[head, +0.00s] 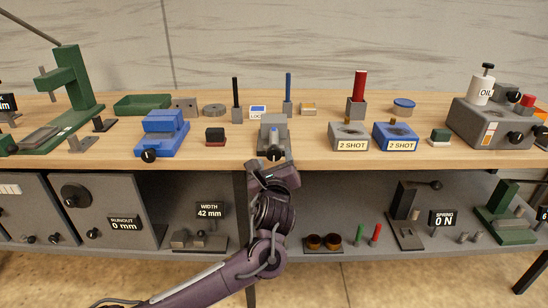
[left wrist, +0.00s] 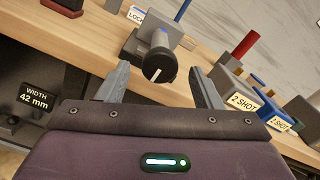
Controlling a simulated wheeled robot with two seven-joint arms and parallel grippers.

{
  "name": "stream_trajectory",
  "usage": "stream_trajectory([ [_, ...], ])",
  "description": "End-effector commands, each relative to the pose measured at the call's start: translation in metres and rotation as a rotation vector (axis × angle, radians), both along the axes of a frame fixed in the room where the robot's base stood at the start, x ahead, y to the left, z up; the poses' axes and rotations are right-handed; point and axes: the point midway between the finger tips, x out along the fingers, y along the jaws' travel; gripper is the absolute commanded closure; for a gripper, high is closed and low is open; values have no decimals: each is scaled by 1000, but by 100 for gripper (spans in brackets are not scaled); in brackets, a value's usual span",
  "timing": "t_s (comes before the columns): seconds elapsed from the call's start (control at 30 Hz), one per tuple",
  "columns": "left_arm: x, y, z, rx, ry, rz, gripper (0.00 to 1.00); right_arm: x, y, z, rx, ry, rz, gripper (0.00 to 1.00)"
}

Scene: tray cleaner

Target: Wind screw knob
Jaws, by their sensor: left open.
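The screw knob (left wrist: 157,68) is a black round knob with a white mark on its face, on the front of a small grey block device (left wrist: 178,37). In the head view the grey device (head: 272,130) stands at the table's front edge, with its knob (head: 274,153) just above my gripper. My left gripper (head: 274,168) is right in front of it. In the left wrist view its two fingers (left wrist: 160,82) are apart, one on each side of the knob, with gaps to both. Whether the fingertips reach level with the knob, I cannot tell. My right gripper is not in view.
A blue device (head: 165,130) with a black knob and a small dark red-based block (head: 215,137) stand left. Two "2 SHOT" boxes, grey (head: 349,133) and blue (head: 396,134), stand right. Below the table edge, a shelf (head: 340,210) holds more devices, including a "WIDTH 42 mm" sign (head: 209,210).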

Motion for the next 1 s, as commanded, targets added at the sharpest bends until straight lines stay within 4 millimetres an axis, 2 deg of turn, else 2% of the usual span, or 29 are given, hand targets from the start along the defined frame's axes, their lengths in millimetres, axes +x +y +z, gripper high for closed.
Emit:
stream_trajectory([
  [0.03, 8, 1, 0, -1, 0, 3, 41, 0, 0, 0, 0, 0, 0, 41],
  [0.2, 25, 1, 0, -2, 0, 2, 41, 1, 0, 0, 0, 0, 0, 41],
  [0.57, 30, 0, 0, -3, 1, 0, 42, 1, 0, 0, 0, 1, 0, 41],
  [0.9, 30, 0, -1, -2, 1, 0, 85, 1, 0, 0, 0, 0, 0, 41],
  [1.0, 30, 0, 0, -5, 1, 0, 85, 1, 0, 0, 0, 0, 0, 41],
])
